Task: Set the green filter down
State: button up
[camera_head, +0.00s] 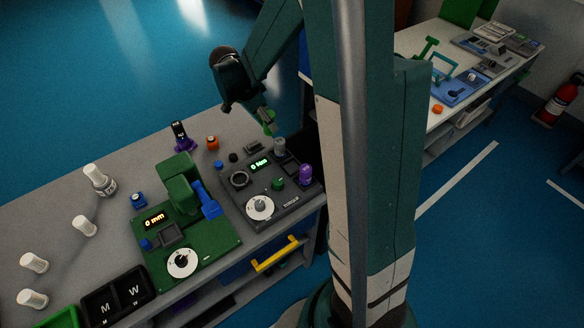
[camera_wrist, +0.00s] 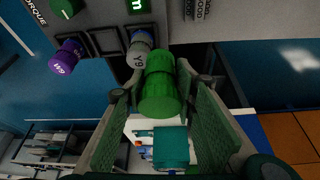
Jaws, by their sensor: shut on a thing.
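The green filter (camera_wrist: 160,88) is a ribbed green cylinder between the two fingers of my gripper (camera_wrist: 158,80) in the wrist view. My gripper is shut on it. In the head view my gripper (camera_head: 265,112) hangs above the far edge of the dark torque station (camera_head: 243,203), with the green filter (camera_head: 269,128) at its tip. The filter appears held above the station, apart from its surface. A grey cylinder marked Y9 (camera_wrist: 138,50) is close to the filter in the wrist view; whether they touch is unclear. It also stands on the station in the head view (camera_head: 280,147).
A purple cylinder (camera_head: 305,174) stands at the station's right side. A green station (camera_head: 218,240) reading 0 mm is to the left. Small blue, orange and purple parts and several white bottles (camera_head: 95,178) stand on the grey bench (camera_head: 60,200). Bare bench lies left of the orange part (camera_head: 212,142).

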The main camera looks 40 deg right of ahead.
jog(key=s+d, duration=0.1)
jog(key=s, duration=1.1)
jog(key=shift+d+m, duration=0.25)
jog(key=shift+m, duration=0.15)
jog(key=shift+f+b, duration=0.4)
jog(key=shift+f, duration=2.45)
jog(key=shift+f+b, duration=0.35)
jog(key=shift+f, duration=1.75)
jog(key=shift+f, duration=0.1)
jog(key=o, duration=0.5)
jog(key=shift+o, duration=0.6)
jog(key=shift+r, duration=0.2)
